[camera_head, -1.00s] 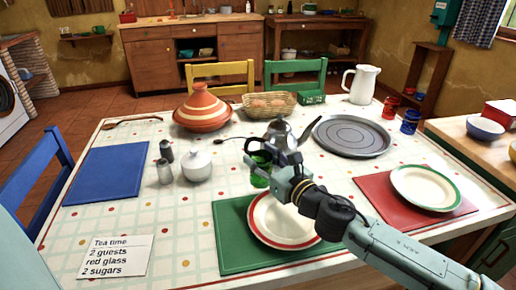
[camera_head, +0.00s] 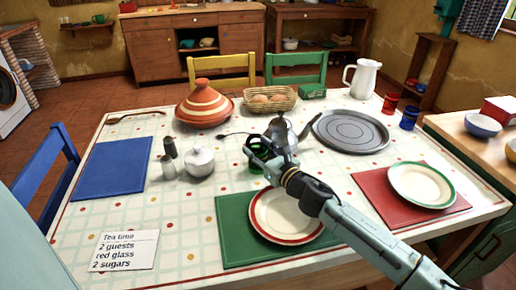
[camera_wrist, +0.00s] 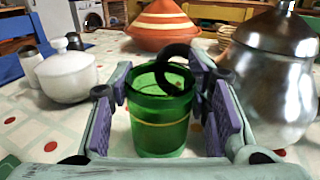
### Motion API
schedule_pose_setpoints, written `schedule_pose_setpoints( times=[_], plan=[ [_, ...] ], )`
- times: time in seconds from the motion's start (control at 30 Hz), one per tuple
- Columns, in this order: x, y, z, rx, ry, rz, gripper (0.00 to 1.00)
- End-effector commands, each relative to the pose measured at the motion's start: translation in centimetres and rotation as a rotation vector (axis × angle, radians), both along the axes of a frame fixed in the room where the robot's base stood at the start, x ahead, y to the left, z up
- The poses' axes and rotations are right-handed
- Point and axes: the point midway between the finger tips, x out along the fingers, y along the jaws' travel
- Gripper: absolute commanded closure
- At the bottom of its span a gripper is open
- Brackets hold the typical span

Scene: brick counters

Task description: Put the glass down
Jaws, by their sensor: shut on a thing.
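A green glass (camera_wrist: 160,118) stands upright between the purple pads of my gripper (camera_wrist: 165,112) in the wrist view. My gripper (camera_head: 262,152) is shut on it. In the head view the glass (camera_head: 256,166) is mostly hidden by my gripper. It is low over the table (camera_head: 190,225), left of the steel teapot (camera_head: 282,131); I cannot tell whether its base touches the cloth. The teapot (camera_wrist: 275,75) is close to the right finger in the wrist view, and its dark curved handle (camera_wrist: 180,55) shows behind the glass rim.
A white sugar bowl (camera_head: 200,161) and two shakers (camera_head: 168,160) stand to the left. The plate (camera_head: 285,216) on a green mat lies in front. A red glass (camera_head: 390,103) and blue glass (camera_head: 409,117) stand far right.

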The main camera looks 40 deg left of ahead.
Motion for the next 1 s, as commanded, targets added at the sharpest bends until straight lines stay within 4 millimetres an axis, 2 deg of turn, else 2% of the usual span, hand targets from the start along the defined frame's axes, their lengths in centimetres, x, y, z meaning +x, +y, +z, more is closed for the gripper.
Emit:
schedule_pose_setpoints(
  times=[0.2, 0.23, 0.33, 0.6, 0.73, 0.87, 1.0],
  plan=[
    [0.0, 0.0, -0.4, 0.001, 0.000, 0.000, 1.00],
    [0.0, 0.0, -0.3, 0.000, 0.000, 0.000, 0.55],
    [0.0, 0.0, -0.3, 0.000, 0.001, 0.000, 0.48],
    [0.0, 0.0, -0.2, 0.000, 0.000, 0.000, 0.48],
    [0.0, 0.0, 0.4, 0.001, 0.000, 0.000, 0.48],
    [-0.5, -2.2, -0.2, 0.000, -0.004, -0.003, 0.48],
    [-1.5, -5.2, -0.3, -0.001, -0.003, -0.003, 0.48]
  ],
)
